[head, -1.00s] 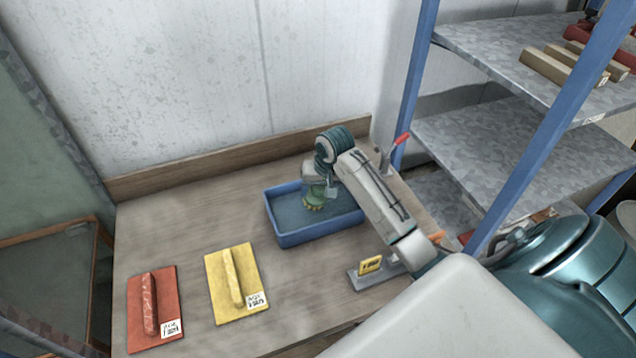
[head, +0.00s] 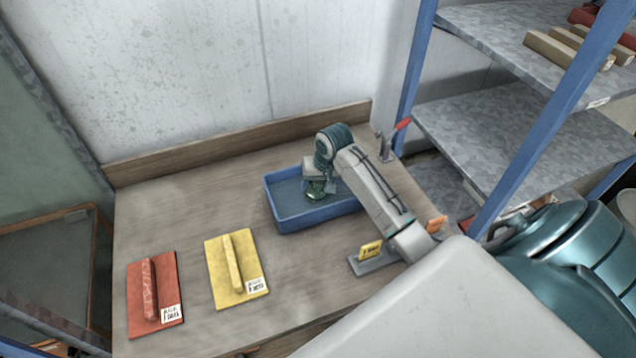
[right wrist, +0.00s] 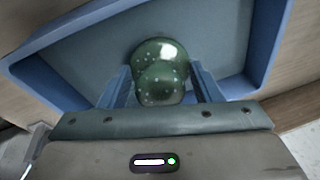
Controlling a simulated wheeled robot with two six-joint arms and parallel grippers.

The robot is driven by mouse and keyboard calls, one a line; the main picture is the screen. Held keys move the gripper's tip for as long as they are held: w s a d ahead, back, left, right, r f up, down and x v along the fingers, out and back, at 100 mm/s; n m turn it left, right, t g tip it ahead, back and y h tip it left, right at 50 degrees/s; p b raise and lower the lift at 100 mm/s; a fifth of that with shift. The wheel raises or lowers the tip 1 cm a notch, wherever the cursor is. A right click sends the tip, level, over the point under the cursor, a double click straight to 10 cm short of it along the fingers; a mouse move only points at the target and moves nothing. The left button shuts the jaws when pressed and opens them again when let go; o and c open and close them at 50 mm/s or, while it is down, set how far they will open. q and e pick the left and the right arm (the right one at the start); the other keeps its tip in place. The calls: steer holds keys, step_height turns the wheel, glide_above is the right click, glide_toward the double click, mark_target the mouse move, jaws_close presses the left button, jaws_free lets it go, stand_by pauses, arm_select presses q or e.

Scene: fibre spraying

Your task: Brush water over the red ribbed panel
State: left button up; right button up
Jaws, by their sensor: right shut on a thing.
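The red panel (head: 168,270) lies flat at the left front of the table, with one lengthwise raised rib and a white label at its corner. A blue tray (head: 308,223) with a grey-blue inside sits further back on the table, apart from the panel. My right gripper (head: 318,186) is over the tray, shut on a green brush (head: 316,192). In the right wrist view the brush's rounded, shiny green top (right wrist: 160,78) sits between the two blue fingers; its bristles are hidden. I cannot tell whether it touches the tray's inside. My left gripper is not in view.
A yellow panel (head: 222,262) with a rib lies between the red panel and the tray. A small stand with a yellow tag (head: 370,249) and a red-handled clamp (head: 403,124) are near the right arm. A blue-posted shelf (head: 520,130) stands at the right.

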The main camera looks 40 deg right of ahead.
stand_by(0.5)
step_height(320, 180, up, 3)
steer(key=shift+f+p, duration=0.15)
steer(key=shift+p, duration=0.95)
steer(key=shift+r, duration=0.5)
step_height(320, 180, up, 8)
steer(key=shift+r, duration=0.25)
steer(key=shift+f, duration=0.1)
